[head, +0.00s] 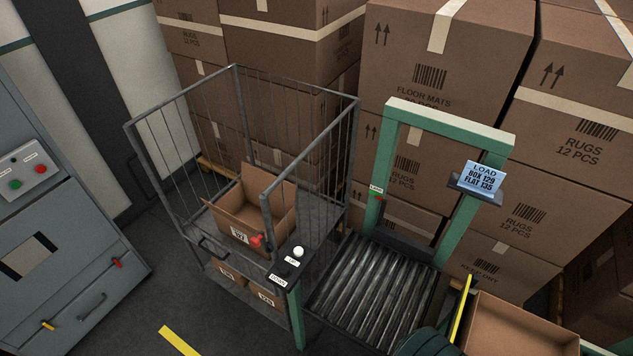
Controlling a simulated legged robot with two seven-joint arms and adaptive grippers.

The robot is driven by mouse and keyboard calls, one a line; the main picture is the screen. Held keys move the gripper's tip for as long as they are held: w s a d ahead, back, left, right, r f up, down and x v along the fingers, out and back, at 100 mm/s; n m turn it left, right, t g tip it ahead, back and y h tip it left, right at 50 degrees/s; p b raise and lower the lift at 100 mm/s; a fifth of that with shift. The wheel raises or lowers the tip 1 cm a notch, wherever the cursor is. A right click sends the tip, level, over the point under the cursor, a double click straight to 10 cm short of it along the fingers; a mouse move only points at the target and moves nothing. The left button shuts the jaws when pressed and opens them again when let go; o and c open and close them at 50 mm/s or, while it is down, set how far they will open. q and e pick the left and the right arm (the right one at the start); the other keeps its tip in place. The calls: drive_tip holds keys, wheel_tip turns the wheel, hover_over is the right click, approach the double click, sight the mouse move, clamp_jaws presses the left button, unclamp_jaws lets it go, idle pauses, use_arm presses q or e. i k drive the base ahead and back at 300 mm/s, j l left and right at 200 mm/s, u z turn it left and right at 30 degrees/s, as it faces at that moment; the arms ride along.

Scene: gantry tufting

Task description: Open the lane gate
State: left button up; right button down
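A green upright frame (447,122) stands at the far end of a roller lane (368,296). A dark plate (404,243) spans the frame low down, across the end of the rollers, and looks closed. A small red lever (379,198) sits on the frame's left post under a small label too small to read surely. Neither of my grippers can be made out in the head view.
A wire cage cart (187,224) holding an open carton (237,211) stands left of the lane. A display (479,177) reads LOAD. Another open carton (520,330) is at right. Stacked cartons (440,60) fill the back.

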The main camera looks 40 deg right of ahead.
sight(460, 310)
drive_tip(key=z, duration=2.9)
